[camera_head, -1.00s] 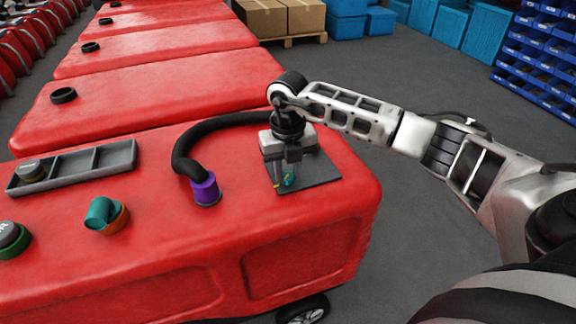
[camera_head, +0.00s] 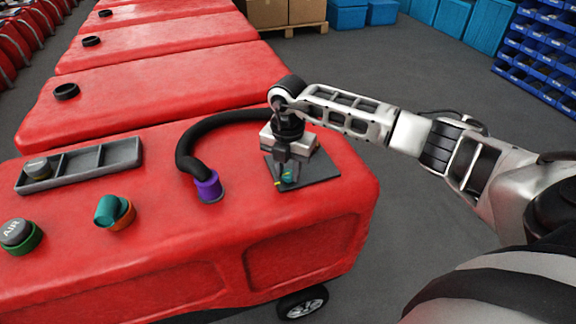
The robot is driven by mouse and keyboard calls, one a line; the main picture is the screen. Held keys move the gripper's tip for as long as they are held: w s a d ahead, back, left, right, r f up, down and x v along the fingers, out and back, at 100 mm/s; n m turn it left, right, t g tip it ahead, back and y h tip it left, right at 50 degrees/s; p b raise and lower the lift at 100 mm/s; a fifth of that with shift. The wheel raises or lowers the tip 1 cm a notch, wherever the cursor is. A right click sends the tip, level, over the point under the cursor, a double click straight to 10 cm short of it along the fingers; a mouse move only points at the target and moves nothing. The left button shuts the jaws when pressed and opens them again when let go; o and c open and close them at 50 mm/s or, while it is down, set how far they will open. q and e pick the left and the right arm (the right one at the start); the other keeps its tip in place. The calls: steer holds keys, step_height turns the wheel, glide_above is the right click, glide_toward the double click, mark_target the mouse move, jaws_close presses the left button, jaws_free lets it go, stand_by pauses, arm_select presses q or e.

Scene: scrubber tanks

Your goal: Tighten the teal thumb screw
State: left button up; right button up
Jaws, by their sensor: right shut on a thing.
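The teal thumb screw (camera_head: 288,177) shows as a small patch of teal on the dark grey plate (camera_head: 318,171) on top of the red tank (camera_head: 255,215). My right gripper (camera_head: 287,174) points down over the plate and is shut on the teal thumb screw. The fingers hide most of the screw, so I cannot tell how far it is turned in. A small yellow mark shows on the plate just left of the fingers. My left gripper is not in the view.
A black hose with a purple collar (camera_head: 208,189) curves up close left of my gripper. Further left are a teal cap on an orange ring (camera_head: 118,224), a grey tray (camera_head: 95,160) and a cap marked AIR (camera_head: 15,232). Other red tanks stand behind.

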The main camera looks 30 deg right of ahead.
mark_target(288, 173)
steer(key=shift+w+d+r+m, duration=0.1)
steer(key=shift+w+r+m, duration=0.1)
steer(key=shift+r+m, duration=0.1)
steer(key=o, duration=1)
steer(key=shift+s+f, duration=0.1)
steer(key=shift+s, duration=0.05)
step_height(288, 173, up, 16)
stand_by(0.4)
